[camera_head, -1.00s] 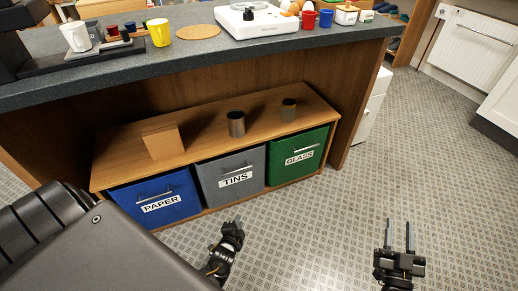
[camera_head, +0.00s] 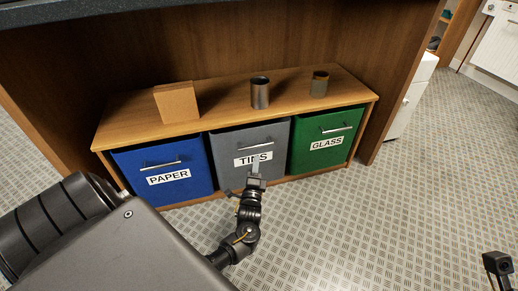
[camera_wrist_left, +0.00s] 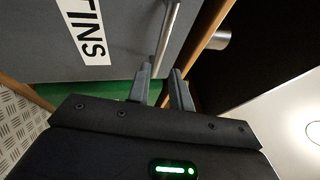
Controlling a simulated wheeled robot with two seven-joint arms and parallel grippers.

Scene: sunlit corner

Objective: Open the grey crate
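The grey crate (camera_head: 226,147), labelled TINS, sits shut in the middle bay of the low wooden unit. Its bar handle (camera_wrist_left: 168,40) shows in the left wrist view; in the head view my gripper partly covers the crate's front. My left gripper (camera_head: 256,165) is in front of the label, just below the handle. In the left wrist view my left gripper (camera_wrist_left: 160,76) is open, its two fingers apart, with the handle's near end by the gap between the tips. I cannot tell whether they touch. Part of my right arm's end (camera_head: 497,263) shows at the lower right; its fingers are not clear.
A blue PAPER crate (camera_head: 150,158) stands left of the grey one and a green GLASS crate (camera_head: 309,155) right. A brown box (camera_head: 177,102) and two metal-looking cups (camera_head: 260,94) (camera_head: 320,84) stand on the wooden unit (camera_head: 219,115). The tiled floor (camera_head: 350,220) in front is clear.

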